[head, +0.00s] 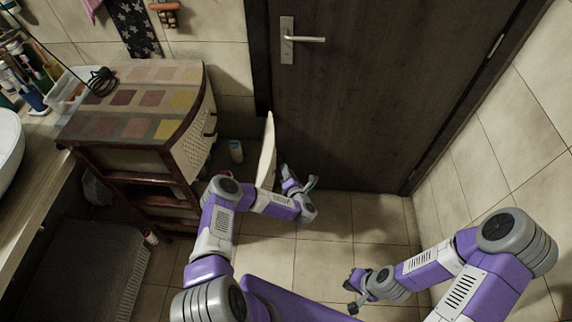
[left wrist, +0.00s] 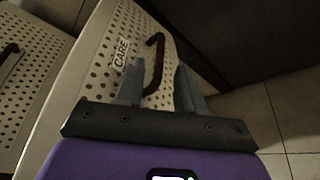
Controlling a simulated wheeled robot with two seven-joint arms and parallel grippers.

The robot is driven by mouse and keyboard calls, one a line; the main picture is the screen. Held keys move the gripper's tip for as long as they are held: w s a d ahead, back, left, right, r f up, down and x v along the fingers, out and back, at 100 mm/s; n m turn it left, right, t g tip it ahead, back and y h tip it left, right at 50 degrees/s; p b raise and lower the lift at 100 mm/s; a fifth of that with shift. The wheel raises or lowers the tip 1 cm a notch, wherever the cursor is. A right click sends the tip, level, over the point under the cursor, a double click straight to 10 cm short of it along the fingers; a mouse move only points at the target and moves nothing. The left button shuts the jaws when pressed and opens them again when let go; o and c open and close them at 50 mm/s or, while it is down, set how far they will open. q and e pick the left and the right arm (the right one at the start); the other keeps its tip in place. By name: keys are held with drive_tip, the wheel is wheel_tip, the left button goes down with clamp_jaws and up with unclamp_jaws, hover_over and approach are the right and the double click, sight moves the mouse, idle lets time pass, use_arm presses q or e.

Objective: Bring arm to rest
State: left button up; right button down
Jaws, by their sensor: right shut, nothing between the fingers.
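My left gripper (head: 300,180) is in front of the dark door, just right of a pale panel (head: 267,150) that stands out from the wooden cabinet (head: 185,155). In the left wrist view its two fingers (left wrist: 158,88) are apart. A perforated pale panel with a dark curved handle (left wrist: 156,62) shows behind them; the handle appears between the fingers in the picture. I cannot tell whether they touch it. My right gripper (head: 353,295) is low over the tiled floor at the front right, shut and empty.
A dark door (head: 375,90) with a lever handle (head: 305,38) closes the back. A tiled wall (head: 500,140) is at the right. A small bottle (head: 236,151) stands by the cabinet. A counter with a white basin (head: 8,145) is at the left. Floor between my arms is clear.

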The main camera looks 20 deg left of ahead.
use_arm(q)
drive_tip(key=shift+s+d, duration=0.2)
drive_tip(key=shift+s, duration=0.1)
drive_tip(key=s+d+m+g+h, duration=0.1)
drive_tip(key=s+d+m+h, duration=0.3)
drive_tip(key=d+m+h, duration=0.4)
drive_tip(key=s+d+m+g+h, duration=0.1)
drive_tip(key=s+d+m+h, duration=0.3)
drive_tip(key=d+m, duration=0.4)
drive_tip(key=s+a+m+g+h, duration=0.1)
drive_tip(key=s+m+g, duration=0.9)
drive_tip(key=s, duration=1.2)
drive_tip(key=a+m, duration=0.1)
drive_tip(key=m, duration=0.2)
drive_tip(key=shift+s+a+r+h+p, duration=0.15)
drive_tip(key=shift+s+r+h+p, duration=0.15)
drive_tip(key=shift+r, duration=0.05)
